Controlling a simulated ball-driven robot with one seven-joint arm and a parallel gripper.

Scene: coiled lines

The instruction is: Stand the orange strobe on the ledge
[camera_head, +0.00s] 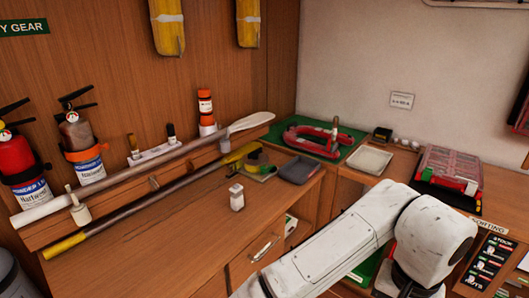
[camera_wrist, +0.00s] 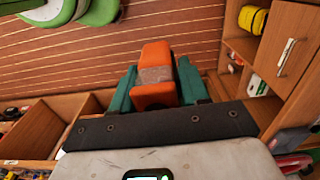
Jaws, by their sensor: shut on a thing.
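In the wrist view my gripper (camera_wrist: 157,82) has its teal fingers closed on the sides of an orange block-shaped thing with a greyish band, which I take as the orange strobe (camera_wrist: 155,54). The strobe sticks out beyond the fingertips, over the striped wooden floor. The head view does not show my gripper or the held strobe; my white arm runs out of its bottom edge. The wooden ledge (camera_head: 110,206) runs along the back of the counter against the panelled wall in the head view.
A long oar (camera_head: 165,159) lies along the ledge. A yellow-ended pole (camera_head: 150,203) lies in front. A small white bottle (camera_head: 236,197) stands on the counter (camera_head: 150,250), whose front is mostly clear.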

